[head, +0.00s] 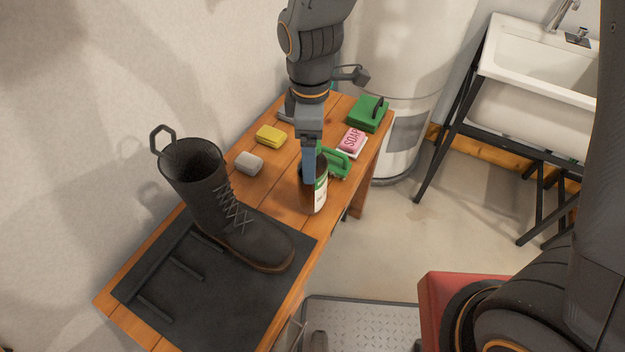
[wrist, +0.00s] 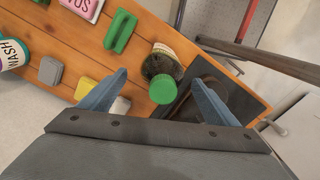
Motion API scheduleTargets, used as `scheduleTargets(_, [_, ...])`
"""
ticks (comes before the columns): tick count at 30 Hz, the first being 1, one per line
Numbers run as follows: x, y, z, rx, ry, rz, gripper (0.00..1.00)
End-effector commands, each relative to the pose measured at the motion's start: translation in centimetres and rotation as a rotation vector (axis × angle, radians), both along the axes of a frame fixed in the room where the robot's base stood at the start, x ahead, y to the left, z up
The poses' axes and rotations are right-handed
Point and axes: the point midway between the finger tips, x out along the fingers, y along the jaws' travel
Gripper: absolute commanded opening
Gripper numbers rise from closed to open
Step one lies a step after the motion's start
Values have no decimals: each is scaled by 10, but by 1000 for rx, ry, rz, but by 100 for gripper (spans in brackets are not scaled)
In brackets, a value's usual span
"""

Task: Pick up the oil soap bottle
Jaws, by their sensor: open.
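The oil soap bottle, dark with a white label and green neck, stands on the wooden table near its right edge in the head view (head: 320,197). In the wrist view its green cap (wrist: 164,89) faces me, with the dark body (wrist: 160,63) behind it. My gripper (head: 308,174) points down over the bottle and partly hides its top and left side. In the wrist view my gripper (wrist: 158,84) is open, and the cap shows between its two blue fingers. I see a gap on both sides of the cap; contact is not visible.
A black boot (head: 210,200) stands on a dark mat (head: 200,310) to the left. A green brush (head: 333,162) lies close behind the bottle. Pink soap (head: 351,140), a green block-like item (head: 368,113), a yellow sponge (head: 270,135) and a grey block (head: 249,162) lie farther back.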

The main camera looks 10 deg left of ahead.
Motion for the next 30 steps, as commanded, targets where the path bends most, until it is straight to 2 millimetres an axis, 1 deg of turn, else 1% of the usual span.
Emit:
scheduleTargets(5, [-3, -2, -15, -2, 4, -2, 83])
scheduleTargets(12, [-4, -3, -43, -1, 2, -2, 83])
scheduleTargets(16, [-4, -3, -50, 0, 0, -3, 83])
scheduleTargets(23, [-3, -3, -52, 0, -1, -3, 83])
scheduleTargets(24, [-3, -3, -52, 0, -1, -3, 82])
scheduleTargets(25, [-3, -3, -52, 0, -1, -3, 77])
scheduleTargets(29, [-3, -3, -51, 0, -1, -3, 55])
scheduleTargets(30, [-3, -3, -51, 0, -1, -3, 48])
